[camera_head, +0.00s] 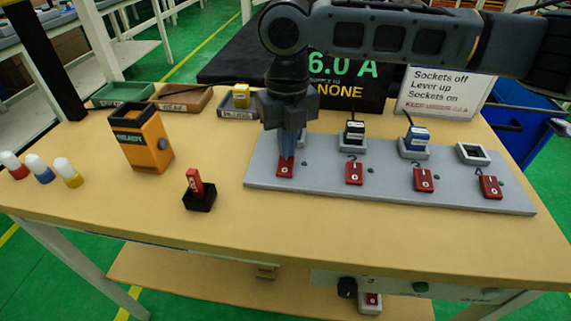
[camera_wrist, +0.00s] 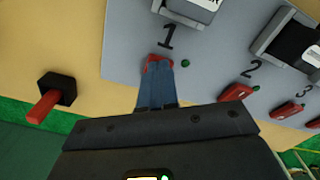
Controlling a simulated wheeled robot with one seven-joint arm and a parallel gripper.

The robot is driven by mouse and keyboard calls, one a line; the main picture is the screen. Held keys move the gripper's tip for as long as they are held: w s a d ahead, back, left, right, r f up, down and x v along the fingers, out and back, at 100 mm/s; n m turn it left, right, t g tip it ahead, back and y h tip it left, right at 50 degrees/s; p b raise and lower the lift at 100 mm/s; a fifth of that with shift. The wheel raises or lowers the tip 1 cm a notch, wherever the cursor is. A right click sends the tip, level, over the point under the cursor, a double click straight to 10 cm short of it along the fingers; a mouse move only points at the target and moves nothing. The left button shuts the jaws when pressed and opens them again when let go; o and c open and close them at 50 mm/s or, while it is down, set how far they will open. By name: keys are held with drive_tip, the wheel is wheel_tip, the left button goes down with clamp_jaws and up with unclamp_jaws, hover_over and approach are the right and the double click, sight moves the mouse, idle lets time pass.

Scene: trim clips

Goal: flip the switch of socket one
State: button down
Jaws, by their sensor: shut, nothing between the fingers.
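The socket one switch (camera_head: 285,171) is a red rocker at the left end of the grey socket panel (camera_head: 320,194). My gripper (camera_head: 287,155) points down at it with its fingers closed together and nothing between them. In the wrist view the fingertips (camera_wrist: 158,72) meet the red switch (camera_wrist: 158,58) just below the printed 1, and they cover most of it. I cannot tell whether they press on it or which way the rocker is tipped. A small green lamp (camera_wrist: 186,63) is beside the switch.
Sockets two (camera_head: 354,133) and three (camera_head: 414,143) hold plugs; socket four (camera_head: 473,154) is empty. A red lever on a black base (camera_head: 199,194) stands left of the panel, near an orange box (camera_head: 140,137). A display behind reads 6.0 A and NONE. A sign (camera_head: 446,92) says sockets off, lever up, sockets on.

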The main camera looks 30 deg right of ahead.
drive_tip(key=shift+f, duration=0.45)
idle(0.3)
drive_tip(key=shift+r+p, duration=2.85)
drive_tip(key=shift+r, duration=0.7)
